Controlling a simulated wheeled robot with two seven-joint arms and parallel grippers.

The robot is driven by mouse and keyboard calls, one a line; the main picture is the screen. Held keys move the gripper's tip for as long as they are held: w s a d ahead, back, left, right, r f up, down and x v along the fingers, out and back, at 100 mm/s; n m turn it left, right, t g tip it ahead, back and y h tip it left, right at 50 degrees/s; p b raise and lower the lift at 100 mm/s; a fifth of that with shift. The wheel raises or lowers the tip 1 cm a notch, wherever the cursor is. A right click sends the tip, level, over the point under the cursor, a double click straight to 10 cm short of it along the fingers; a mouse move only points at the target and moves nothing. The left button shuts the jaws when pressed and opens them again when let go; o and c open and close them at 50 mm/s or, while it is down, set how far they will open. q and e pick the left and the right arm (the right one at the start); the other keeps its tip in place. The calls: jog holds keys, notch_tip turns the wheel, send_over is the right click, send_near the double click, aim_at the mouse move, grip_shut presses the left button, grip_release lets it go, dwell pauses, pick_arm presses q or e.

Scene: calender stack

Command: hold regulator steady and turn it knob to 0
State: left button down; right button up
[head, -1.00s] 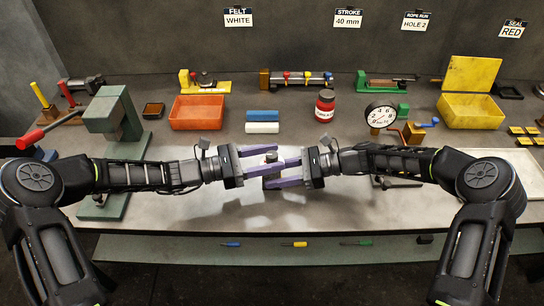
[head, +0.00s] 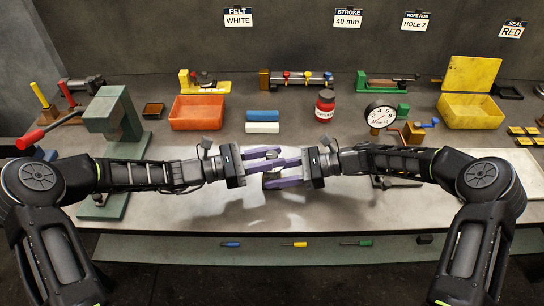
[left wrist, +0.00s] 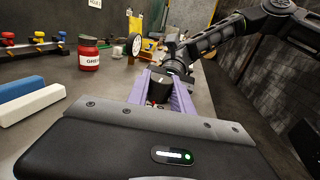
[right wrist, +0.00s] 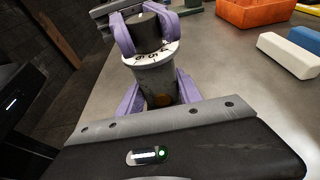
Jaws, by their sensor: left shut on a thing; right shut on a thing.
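The regulator is held upright between my grippers; its grey cylindrical body (right wrist: 155,85) shows in the right wrist view. Above the body is a white numbered dial ring (right wrist: 150,56), topped by a black knob (right wrist: 147,32) with a light mark. The knob also shows in the left wrist view (left wrist: 160,90). My left gripper (head: 272,158) is shut on the knob from the left. My right gripper (head: 273,179) is shut on the body, lower down and from the right. Fingers hide much of the regulator in the head view; I cannot read which number the mark meets.
A blue block (head: 262,115) and a white block (head: 262,128) lie behind the grippers. A red jar (head: 325,103) and a round gauge (head: 381,115) stand behind to the right. A green press (head: 112,125) stands at left. The bench's front middle (head: 260,213) is clear.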

pick_arm(q)
jog(key=shift+n+t, duration=0.3)
jog(key=shift+t, duration=0.2)
jog(key=shift+r+n+t+y, duration=0.1)
jog(key=shift+n+t+y, duration=0.4)
jog(key=shift+n+t, duration=0.5)
jog(key=n+t+y, duration=0.1)
jog(key=t, duration=0.1)
jog(key=n+t+y, duration=0.1)
jog(key=t, duration=0.1)
jog(key=shift+d+r+n+y, duration=0.1)
jog(key=shift+d+n+y, duration=0.05)
jog(key=shift+n+y, duration=0.15)
jog(key=shift+n+t+y, duration=0.4)
jog(key=shift+t+y, duration=0.1)
jog(key=shift+t, duration=0.1)
jog(key=c, duration=1.1)
grip_release()
jog(key=shift+f, duration=0.2)
